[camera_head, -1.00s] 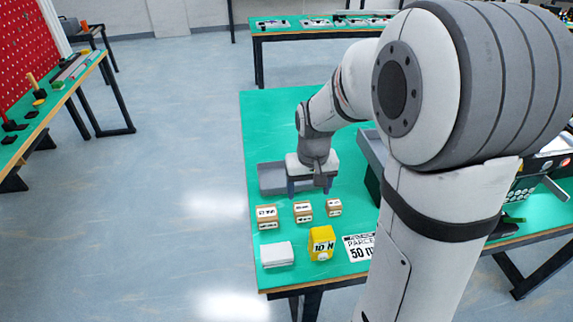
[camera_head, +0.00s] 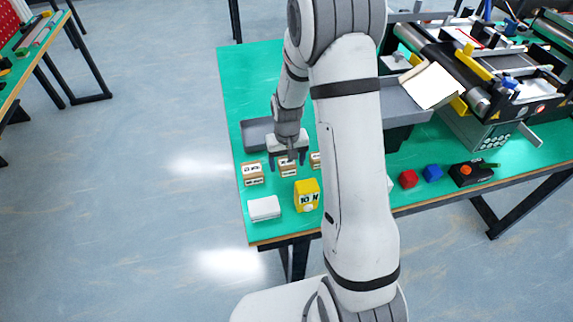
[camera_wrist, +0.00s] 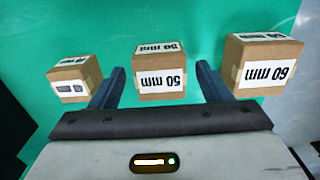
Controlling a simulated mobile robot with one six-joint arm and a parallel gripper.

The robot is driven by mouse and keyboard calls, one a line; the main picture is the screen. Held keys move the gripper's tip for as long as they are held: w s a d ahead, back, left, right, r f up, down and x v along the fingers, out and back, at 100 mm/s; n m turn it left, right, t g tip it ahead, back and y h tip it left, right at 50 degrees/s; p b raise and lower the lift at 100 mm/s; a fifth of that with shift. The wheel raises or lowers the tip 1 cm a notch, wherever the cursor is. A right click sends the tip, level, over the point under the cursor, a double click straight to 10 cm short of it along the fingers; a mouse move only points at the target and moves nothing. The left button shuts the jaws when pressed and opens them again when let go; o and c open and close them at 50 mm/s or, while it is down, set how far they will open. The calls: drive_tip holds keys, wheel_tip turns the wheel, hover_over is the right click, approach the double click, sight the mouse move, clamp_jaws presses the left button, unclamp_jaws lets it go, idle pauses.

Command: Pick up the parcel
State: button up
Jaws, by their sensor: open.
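Three small brown parcels with white labels stand in a row on the green table (camera_head: 240,90). The middle parcel (camera_head: 288,170) is below my open gripper (camera_head: 289,163). In the wrist view the middle parcel (camera_wrist: 160,72), labelled 50 mm, lies between the two dark fingers, with gaps on both sides. I cannot tell how far down beside it the fingertips reach. The 60 mm parcel (camera_wrist: 262,65) is right of the fingers there, and a smaller parcel (camera_wrist: 75,80) is left. In the head view the left parcel (camera_head: 252,174) is clear; the right one (camera_head: 315,160) is partly hidden by my arm.
A yellow box (camera_head: 307,196) and a white box (camera_head: 264,208) stand nearer the front edge. Right of my arm are a red cube (camera_head: 409,179), a blue cube (camera_head: 432,173) and a conveyor (camera_head: 480,75).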

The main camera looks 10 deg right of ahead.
drive_tip(key=shift+f, duration=0.3)
drive_tip(key=shift+c, duration=0.3)
drive_tip(key=c, duration=1)
